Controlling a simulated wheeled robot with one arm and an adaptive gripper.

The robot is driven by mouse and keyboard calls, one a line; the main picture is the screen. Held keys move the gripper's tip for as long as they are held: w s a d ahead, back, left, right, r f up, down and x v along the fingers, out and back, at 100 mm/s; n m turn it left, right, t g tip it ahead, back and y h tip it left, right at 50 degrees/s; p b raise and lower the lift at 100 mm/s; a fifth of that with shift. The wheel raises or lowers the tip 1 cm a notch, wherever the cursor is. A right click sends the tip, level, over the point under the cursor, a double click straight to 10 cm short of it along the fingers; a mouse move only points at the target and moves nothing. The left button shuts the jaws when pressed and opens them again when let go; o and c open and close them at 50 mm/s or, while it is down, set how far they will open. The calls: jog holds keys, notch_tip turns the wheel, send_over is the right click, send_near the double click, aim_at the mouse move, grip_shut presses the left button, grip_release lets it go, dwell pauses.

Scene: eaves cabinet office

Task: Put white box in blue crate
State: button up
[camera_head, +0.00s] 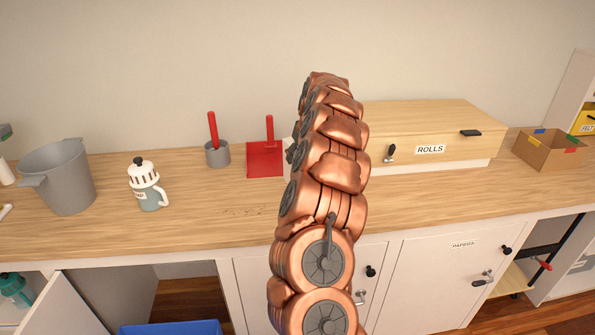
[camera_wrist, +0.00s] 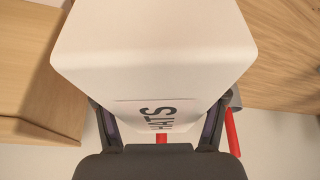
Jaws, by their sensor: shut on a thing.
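The white box (camera_wrist: 150,55) fills the middle of the wrist view, with dark lettering that seems to read HATS on its label. My gripper (camera_wrist: 162,122) has a dark finger on each side of the box and is shut on it. In the head view my arm hides the gripper and most or all of the box. The blue crate (camera_head: 170,328) shows only as a rim at the bottom edge of the head view, low in front of the cabinets. Its inside is out of view.
On the wooden counter (camera_head: 225,218) stand a grey bucket (camera_head: 62,180), a teal and white jug (camera_head: 146,186), a grey cup (camera_head: 217,154), a red dustpan (camera_head: 265,160), a wooden ROLLS box (camera_head: 430,130) and a cardboard box (camera_head: 551,151). A cabinet door (camera_head: 75,303) hangs open at lower left.

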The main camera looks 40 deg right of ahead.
grip_shut()
dwell(0.3)
